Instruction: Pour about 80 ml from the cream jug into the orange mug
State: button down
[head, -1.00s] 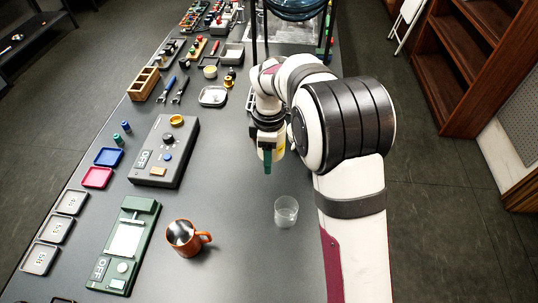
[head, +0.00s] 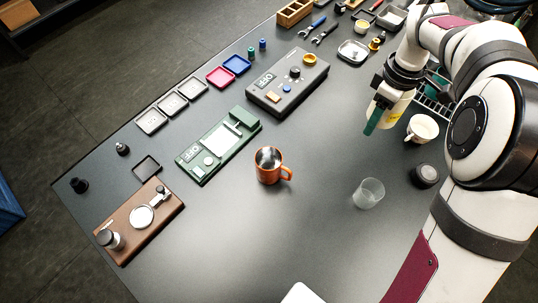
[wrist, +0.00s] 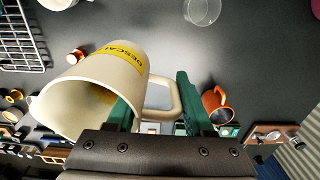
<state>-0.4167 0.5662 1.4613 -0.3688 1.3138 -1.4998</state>
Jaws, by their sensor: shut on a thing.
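My gripper (head: 374,121) is shut on the handle of a cream-coloured jug (head: 398,106), held over the table at the right of the head view. In the wrist view the jug (wrist: 105,85) carries a yellow label reading "DESCAL", partly cut off by its curve. Its handle lies between the green fingers (wrist: 156,105). Its mouth opens toward the lower left there; I cannot tell how much liquid is inside. The orange mug (head: 267,168) stands upright on the table, left of and apart from the jug. The mug also shows in the wrist view (wrist: 215,108).
A clear glass (head: 369,194) stands between the mug and my arm. A second cream cup (head: 422,128) with a brownish inside and a dark round object (head: 425,175) stand close by. A green scale (head: 218,147) and grey control box (head: 288,83) lie beyond the mug.

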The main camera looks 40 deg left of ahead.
jog(key=s+a+m, duration=0.3)
jog(key=s+a, duration=1)
jog(key=s, duration=0.4)
jog(key=s+a+m, duration=0.3)
jog(key=s+a, duration=0.9)
jog(key=s, duration=0.5)
notch_tip(320, 180, down, 12)
jog(key=shift+w+a+r, duration=0.15)
jog(key=shift+r, duration=0.1)
jog(key=shift+r, duration=0.15)
